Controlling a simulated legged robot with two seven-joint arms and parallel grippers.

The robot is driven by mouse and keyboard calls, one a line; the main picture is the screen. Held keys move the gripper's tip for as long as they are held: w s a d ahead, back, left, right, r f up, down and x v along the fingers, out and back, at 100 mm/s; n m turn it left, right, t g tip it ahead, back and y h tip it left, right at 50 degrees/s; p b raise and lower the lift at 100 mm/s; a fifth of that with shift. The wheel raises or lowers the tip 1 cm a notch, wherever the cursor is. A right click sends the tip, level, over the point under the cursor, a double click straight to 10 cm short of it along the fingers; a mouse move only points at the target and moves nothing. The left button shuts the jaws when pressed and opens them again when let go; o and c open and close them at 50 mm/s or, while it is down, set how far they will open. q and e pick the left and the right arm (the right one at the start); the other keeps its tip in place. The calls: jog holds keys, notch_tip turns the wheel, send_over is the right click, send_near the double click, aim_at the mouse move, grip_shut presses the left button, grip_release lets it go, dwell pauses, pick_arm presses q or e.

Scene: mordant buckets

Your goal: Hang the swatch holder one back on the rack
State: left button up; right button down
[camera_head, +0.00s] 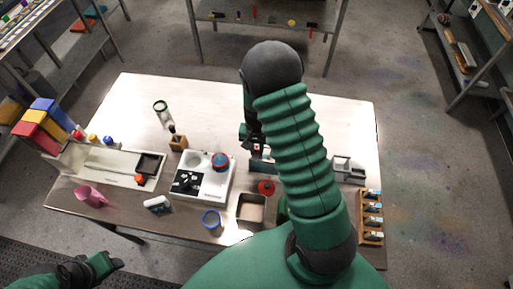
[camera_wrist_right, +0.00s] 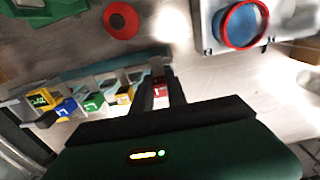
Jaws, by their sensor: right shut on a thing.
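My right gripper (camera_head: 252,148) is over the middle of the white table, partly hidden by my own arm in the head view. In the right wrist view my right gripper (camera_wrist_right: 160,88) is shut on a small red piece, which I take to be the swatch holder (camera_wrist_right: 160,84). I cannot tell whether the held piece touches the bar. My left gripper (camera_head: 108,263) is at the lower left, away from the table; its jaw opening is unclear.
A white device (camera_head: 222,192) with a red-and-blue round top stands left of the gripper. A wooden tray (camera_head: 371,218) is at the right. The table's back left (camera_head: 140,95) is clear.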

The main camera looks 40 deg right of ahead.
jog(key=shift+w+d+f, duration=0.15)
jog(key=shift+d, duration=0.2)
jog(key=c, duration=1.2)
grip_release()
jog(key=shift+d, duration=0.15)
jog(key=shift+c, duration=0.2)
jog(key=shift+a, duration=0.3)
jog(key=shift+r, duration=0.35)
pick_arm(q)
jog(key=shift+d+f+b, duration=0.15)
jog(key=shift+f+b, duration=0.4)
jog(key=shift+d+f+b, duration=0.15)
jog(key=shift+f+b, duration=0.35)
jog(key=shift+f, duration=0.05)
pick_arm(e)
notch_tip(320, 180, up, 16)
pick_arm(q)
jog(key=shift+d, duration=0.1)
